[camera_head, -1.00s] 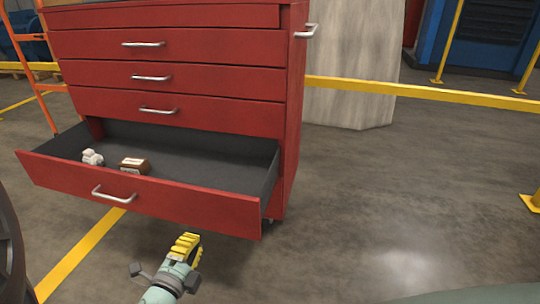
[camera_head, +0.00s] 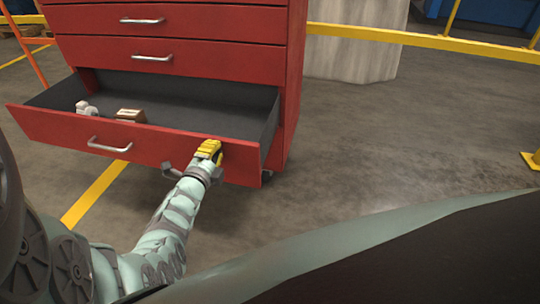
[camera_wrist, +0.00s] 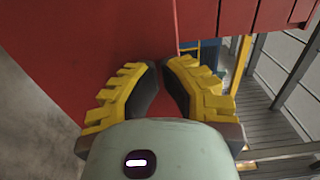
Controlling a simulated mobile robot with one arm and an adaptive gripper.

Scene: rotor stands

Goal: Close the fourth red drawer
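The open red drawer (camera_head: 130,142) is the lowest one showing in the red cabinet (camera_head: 200,57). It is pulled well out, with its dark inside (camera_head: 215,100) bare on the right. A small white object (camera_head: 86,108) and a brown box (camera_head: 130,116) lie in it. Its silver handle (camera_head: 109,145) is left of my gripper. My gripper (camera_head: 210,149) is at the right part of the drawer front; contact is not clear. In the wrist view, the yellow-edged fingers of my gripper (camera_wrist: 160,64) come together at the tips, with nothing seen held.
The drawers above, with silver handles (camera_head: 151,58), look shut. A pale pillar (camera_head: 352,50) and a yellow rail (camera_head: 420,38) stand behind the cabinet. The floor (camera_head: 385,135) to the right is clear.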

